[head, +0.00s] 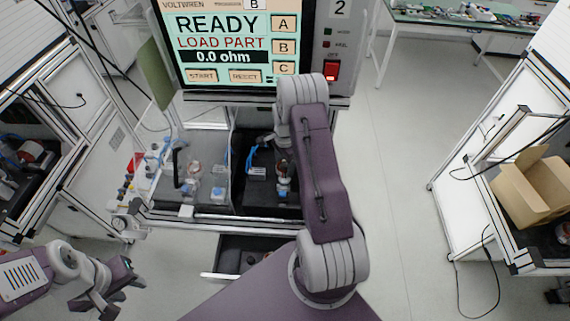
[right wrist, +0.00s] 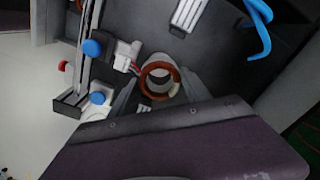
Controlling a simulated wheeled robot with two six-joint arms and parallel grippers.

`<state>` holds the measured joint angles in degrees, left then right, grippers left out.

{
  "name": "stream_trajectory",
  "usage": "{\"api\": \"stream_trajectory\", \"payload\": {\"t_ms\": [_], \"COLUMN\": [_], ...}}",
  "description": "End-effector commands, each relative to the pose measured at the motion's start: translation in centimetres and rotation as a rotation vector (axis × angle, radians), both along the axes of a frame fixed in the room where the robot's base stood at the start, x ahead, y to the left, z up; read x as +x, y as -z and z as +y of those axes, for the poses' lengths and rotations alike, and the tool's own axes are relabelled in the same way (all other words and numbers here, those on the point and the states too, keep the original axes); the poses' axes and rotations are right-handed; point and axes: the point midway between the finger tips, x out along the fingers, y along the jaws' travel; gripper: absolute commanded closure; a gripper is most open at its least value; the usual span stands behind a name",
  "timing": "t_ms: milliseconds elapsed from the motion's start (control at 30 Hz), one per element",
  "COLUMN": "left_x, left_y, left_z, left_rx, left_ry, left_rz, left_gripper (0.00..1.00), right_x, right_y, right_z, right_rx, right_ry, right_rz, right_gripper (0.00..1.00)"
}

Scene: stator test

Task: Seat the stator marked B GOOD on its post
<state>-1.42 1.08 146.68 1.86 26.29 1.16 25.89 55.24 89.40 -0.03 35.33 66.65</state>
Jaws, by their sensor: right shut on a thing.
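A copper-coloured ring, the stator (right wrist: 158,82), sits between the fingertips of my right gripper (right wrist: 160,92) in the right wrist view. The gripper is shut on it. A pale round post (right wrist: 163,64) shows at and behind the ring; I cannot tell whether the ring is around it or above it. No B GOOD marking is readable. In the head view, my right gripper (head: 282,160) is over the dark right-hand bay, mostly hidden by my arm. My left gripper (head: 118,287) is low at the far left, away from the fixture; its jaw opening is unclear.
The tester screen (head: 225,45) reads READY, LOAD PART, 0.0 ohm. A blue knob (right wrist: 92,47) and a white connector (right wrist: 126,54) are close left of the ring. A drawer (head: 225,277) is open below.

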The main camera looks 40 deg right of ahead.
Motion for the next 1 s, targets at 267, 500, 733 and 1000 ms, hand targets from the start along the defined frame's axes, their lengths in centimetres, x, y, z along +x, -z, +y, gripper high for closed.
{"api": "stream_trajectory", "payload": {"t_ms": [267,500,733,1000], "left_x": [0.0,0.0,0.0,0.0], "left_y": [0.0,0.3,0.8,1.4], "left_z": [0.0,0.0,0.0,0.0], "left_rx": [0.000,0.000,0.000,0.000], "left_ry": [0.000,0.000,0.000,0.000], "left_rz": [0.000,0.000,0.000,0.000], "left_gripper": [0.64,0.64,0.64,0.64], "right_x": [0.2,0.2,0.1,0.0], "right_y": [0.0,0.3,1.0,1.8], "right_z": [0.0,0.0,0.1,0.1], "right_rx": [0.000,0.000,0.000,0.000], "right_ry": [0.000,0.000,0.000,0.000], "right_rz": [-0.001,0.000,0.000,0.000], "right_gripper": [1.00,1.00,1.00,1.00]}}
